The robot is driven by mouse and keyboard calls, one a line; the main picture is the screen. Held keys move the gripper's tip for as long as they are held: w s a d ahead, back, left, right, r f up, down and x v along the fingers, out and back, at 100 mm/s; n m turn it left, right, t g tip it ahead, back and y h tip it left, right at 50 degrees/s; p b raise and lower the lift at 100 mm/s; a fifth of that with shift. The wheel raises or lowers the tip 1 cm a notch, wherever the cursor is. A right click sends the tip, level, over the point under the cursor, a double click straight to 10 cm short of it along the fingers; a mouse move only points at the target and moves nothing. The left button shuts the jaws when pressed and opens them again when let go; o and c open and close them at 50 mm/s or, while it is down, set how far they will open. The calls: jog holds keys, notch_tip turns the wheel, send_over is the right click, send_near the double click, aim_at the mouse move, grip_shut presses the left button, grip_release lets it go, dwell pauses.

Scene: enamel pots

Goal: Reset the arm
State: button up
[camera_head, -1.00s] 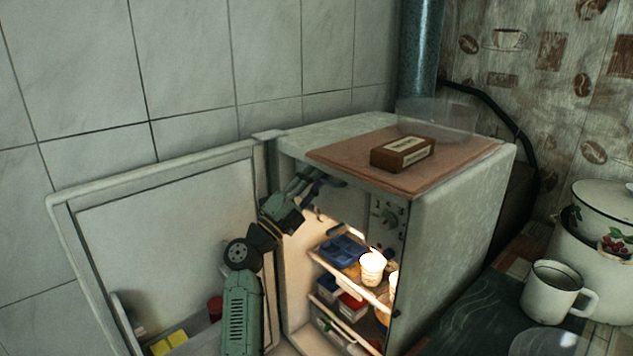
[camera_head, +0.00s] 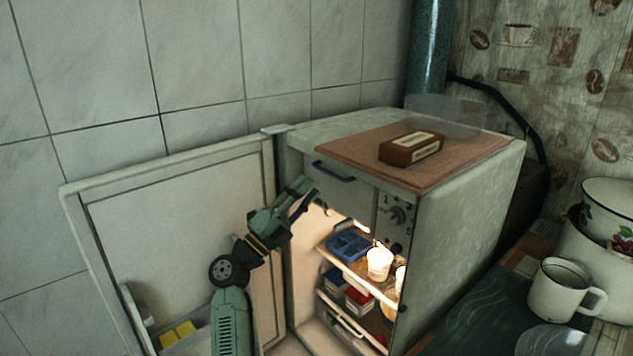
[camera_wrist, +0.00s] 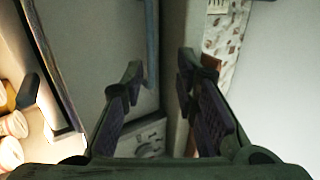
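My gripper (camera_head: 304,197) is in front of the upper part of the open small fridge (camera_head: 470,215), near the freezer compartment door (camera_head: 343,192) and its dark handle. In the wrist view my gripper (camera_wrist: 160,95) has its two dark fingers spread apart, with nothing between them. The fridge door (camera_head: 175,240) stands wide open to the left, behind my arm. I cannot tell from the head view whether the fingertips touch the fridge.
Lit fridge shelves hold a blue container (camera_head: 348,245), a white cup (camera_head: 379,263) and other packages. A brown box (camera_head: 411,149) lies on the board (camera_head: 335,148) on top. A white mug (camera_head: 560,290) and an enamel pot (camera_head: 600,255) stand at the right.

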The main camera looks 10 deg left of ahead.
jog(key=shift+s+a+f, duration=0.35)
jog(key=shift+s, duration=0.1)
